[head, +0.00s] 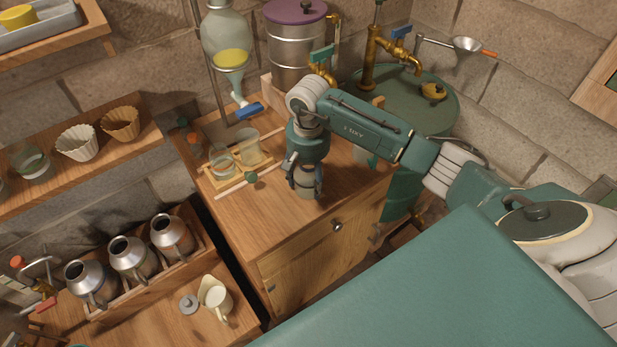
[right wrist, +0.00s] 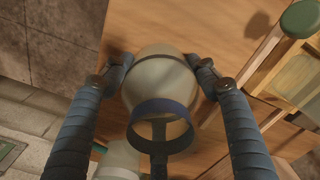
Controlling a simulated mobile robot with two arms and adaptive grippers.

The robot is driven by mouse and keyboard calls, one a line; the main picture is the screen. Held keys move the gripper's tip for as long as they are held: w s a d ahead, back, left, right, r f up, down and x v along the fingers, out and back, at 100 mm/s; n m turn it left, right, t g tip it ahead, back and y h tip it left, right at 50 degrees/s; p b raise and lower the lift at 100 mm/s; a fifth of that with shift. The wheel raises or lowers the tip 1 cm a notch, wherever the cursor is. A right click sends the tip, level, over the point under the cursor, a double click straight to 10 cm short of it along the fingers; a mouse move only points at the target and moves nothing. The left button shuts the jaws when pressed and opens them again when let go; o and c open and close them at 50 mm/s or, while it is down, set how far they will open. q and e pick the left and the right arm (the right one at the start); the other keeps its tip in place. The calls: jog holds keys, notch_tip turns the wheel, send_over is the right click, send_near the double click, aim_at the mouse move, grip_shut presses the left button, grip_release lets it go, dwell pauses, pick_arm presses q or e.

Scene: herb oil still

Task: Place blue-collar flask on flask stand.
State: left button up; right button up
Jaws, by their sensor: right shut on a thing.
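My right gripper (head: 304,190) is over the front of the wooden cabinet top. In the right wrist view it is shut on the blue-collar flask (right wrist: 158,78), one finger on each side of the rounded clear body. The dark blue collar (right wrist: 160,108) rings the neck, which faces the camera. In the head view the flask is mostly hidden by the gripper. Whether it touches the cabinet top is unclear. A light wooden frame (head: 228,183), possibly the flask stand, lies to the left and holds glass vessels. It also shows in the right wrist view (right wrist: 262,62). My left gripper is not in view.
A glass funnel (head: 226,38) with yellow liquid hangs above the cabinet's back. A metal pot (head: 294,50) and a green drum (head: 445,105) stand behind. A rod with a green knob (head: 251,177) lies by the frame. The cabinet's front left top (head: 245,222) is clear.

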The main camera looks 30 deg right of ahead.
jog(key=shift+f, duration=0.15)
jog(key=o, duration=1.4)
jog(key=shift+c, duration=0.2)
